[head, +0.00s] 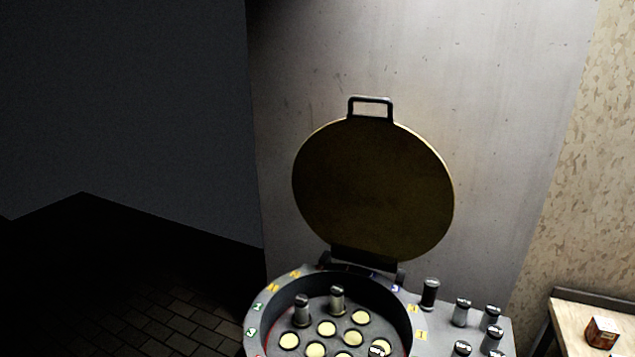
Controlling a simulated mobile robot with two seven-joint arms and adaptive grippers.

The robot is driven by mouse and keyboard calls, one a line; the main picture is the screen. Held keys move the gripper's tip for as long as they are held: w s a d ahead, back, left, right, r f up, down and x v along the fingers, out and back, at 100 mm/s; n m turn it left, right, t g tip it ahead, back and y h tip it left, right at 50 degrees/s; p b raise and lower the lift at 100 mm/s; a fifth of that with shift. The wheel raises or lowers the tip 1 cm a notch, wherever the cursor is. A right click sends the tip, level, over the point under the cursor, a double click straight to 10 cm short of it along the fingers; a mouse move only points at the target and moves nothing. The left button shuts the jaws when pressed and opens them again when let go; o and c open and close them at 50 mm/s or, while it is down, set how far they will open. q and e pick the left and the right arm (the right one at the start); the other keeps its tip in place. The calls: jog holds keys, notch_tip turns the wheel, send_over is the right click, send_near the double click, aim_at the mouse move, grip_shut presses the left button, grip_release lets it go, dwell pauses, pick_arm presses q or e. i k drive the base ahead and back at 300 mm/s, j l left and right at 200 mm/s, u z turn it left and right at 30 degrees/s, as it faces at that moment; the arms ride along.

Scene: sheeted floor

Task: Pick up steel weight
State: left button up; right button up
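Several small metal cylinders with knobbed tops, which look like the weights, are in the head view. Two stand upright inside the round drum, a left one (302,311) and a right one (337,300). Several more stand on the grey ledge to the right of the drum, among them a dark one (429,293) and lighter ones (461,312) and (489,318). Another shiny top (378,351) shows low in the drum at the bottom edge. I cannot tell which are steel. Neither of my grippers is in view.
The drum (258,318) has a rim with coloured labels and several round yellow spots inside. Its round lid (373,190) stands open, with a handle (370,101) on top. A wooden table (566,315) with a brown box (602,332) is at right. Dark tiled floor (190,310) lies left.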

aim_at(491, 314)
jog(key=z, duration=1.25)
